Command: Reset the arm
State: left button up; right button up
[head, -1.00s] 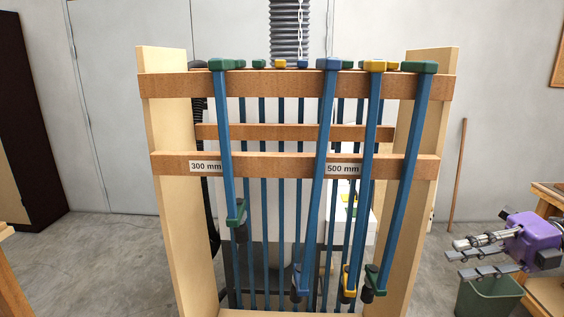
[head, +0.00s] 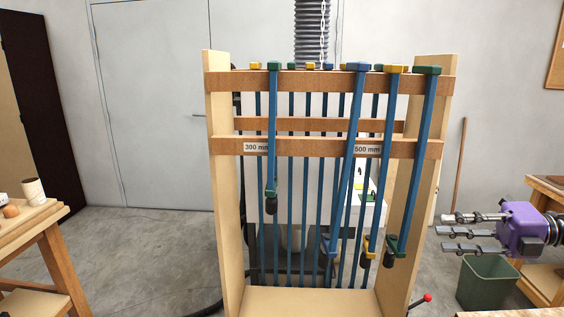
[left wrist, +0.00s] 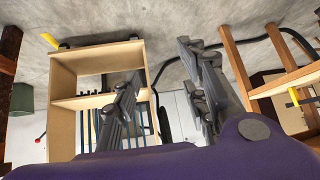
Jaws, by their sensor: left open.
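My right gripper (head: 447,233) shows at the right edge of the head view, with a purple body and grey fingers pointing left. Its fingers are spread apart and nothing is between them. It hangs in free air to the right of the clamp rack (head: 219,180), apart from it. My left gripper (left wrist: 160,68) shows only in the left wrist view. Its grey fingers are wide apart and empty. My left arm is outside the head view.
The wooden rack holds several blue bar clamps (head: 272,130). A green bin (head: 487,283) stands below my right gripper. A workbench (head: 48,232) is at the left and another (head: 545,195) at the right. Open floor (head: 150,245) lies left of the rack.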

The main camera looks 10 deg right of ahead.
jog(key=w+f+m+t+h, duration=0.2)
jog(key=w+f+m+t, duration=0.4)
jog(key=w+m+t, duration=0.1)
jog(key=s+a+f+m+h+p, duration=0.1)
jog(key=s+a+f+m+h, duration=0.25)
jog(key=f, duration=0.55)
jog(key=s+f+m+h, duration=0.3)
jog(key=f+m+h, duration=0.1)
jog(key=f+m, duration=0.35)
jog(key=s+a+f+m+h+p, duration=0.15)
jog(key=s+f+m+h, duration=0.25)
jog(key=f, duration=0.5)
pick_arm(q)
jog(key=r, duration=0.1)
jog(key=w+d+r, duration=0.1)
jog(key=r+p, duration=0.1)
jog(key=shift+w+d+r, duration=0.25)
jog(key=shift+w+d, duration=0.15)
pick_arm(e)
jog(key=s+a+f+m+g, duration=0.3)
jog(key=s+a+f, duration=0.3)
jog(key=s+a, duration=0.4)
jog(key=s+a+f+m+g, duration=0.2)
jog(key=s+a+f+m, duration=0.4)
jog(key=s+a, duration=0.4)
jog(key=s+f, duration=0.1)
jog(key=s, duration=0.5)
jog(key=shift+f+g+h, duration=0.2)
jog(key=shift+g+h, duration=0.15)
jog(key=shift+g, duration=0.05)
